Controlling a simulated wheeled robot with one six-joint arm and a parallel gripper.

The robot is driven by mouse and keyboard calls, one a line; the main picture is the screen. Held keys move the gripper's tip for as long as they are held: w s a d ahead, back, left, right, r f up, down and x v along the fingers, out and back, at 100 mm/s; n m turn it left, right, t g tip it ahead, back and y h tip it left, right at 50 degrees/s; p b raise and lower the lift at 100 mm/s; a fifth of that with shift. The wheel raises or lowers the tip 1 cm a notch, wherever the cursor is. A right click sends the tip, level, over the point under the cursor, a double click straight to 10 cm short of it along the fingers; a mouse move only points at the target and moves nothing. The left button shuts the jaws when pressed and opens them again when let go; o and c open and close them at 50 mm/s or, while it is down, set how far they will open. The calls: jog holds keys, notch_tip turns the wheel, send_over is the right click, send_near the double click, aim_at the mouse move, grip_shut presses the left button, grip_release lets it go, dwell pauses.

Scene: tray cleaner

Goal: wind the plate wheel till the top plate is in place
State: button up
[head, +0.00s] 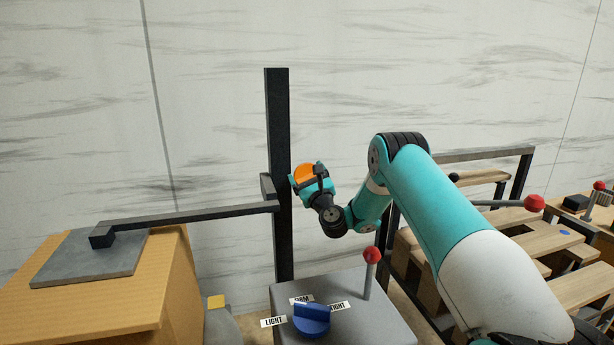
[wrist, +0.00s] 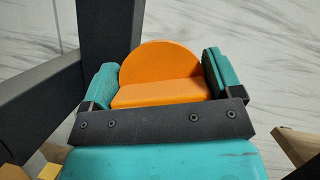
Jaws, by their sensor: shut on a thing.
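The orange plate wheel (head: 304,172) is on the dark upright post, partly covered by my gripper in the head view. My gripper (head: 311,180) is shut on it. In the wrist view the wheel (wrist: 160,62) shows as an orange disc with a raised bar between the two teal fingers of my gripper (wrist: 162,86). The grey top plate (head: 85,262) hangs from a dark horizontal arm (head: 190,216) that runs left from the post (head: 279,120).
A grey box (head: 355,310) at the front carries a blue knob (head: 311,320) marked LIGHT, FIRM and TIGHT, and a red-tipped lever (head: 371,256). Wooden slats (head: 540,255) and another red-tipped lever (head: 534,203) are at the right. A pale wall stands behind.

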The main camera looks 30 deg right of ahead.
jog(key=shift+n, duration=0.3)
jog(key=n+y+b, duration=0.2)
jog(key=n, duration=0.1)
jog(key=shift+f+n, duration=0.1)
jog(key=shift+n, duration=0.3)
jog(key=n+g+y+b, duration=0.1)
jog(key=n, duration=0.2)
jog(key=shift+a+n+y, duration=0.15)
jog(key=shift+n+y, duration=0.15)
jog(key=shift+y, duration=0.1)
jog(key=n+g, duration=0.1)
jog(key=n, duration=0.2)
jog(key=n+g+y+b, duration=0.1)
jog(key=n, duration=0.2)
jog(key=shift+a+f+n+g, duration=0.1)
jog(key=shift+n+g, duration=0.2)
jog(key=shift+n, duration=0.1)
jog(key=n, duration=0.2)
jog(key=n+g, duration=0.1)
jog(key=n, duration=0.1)
jog(key=shift+f+g, duration=0.2)
jog(key=shift+g, duration=0.1)
jog(key=shift+f+n+g+h+b, duration=0.15)
jog(key=shift+n+g+h+b, duration=0.4)
jog(key=shift+n, duration=1.25)
jog(key=shift+g, duration=0.25)
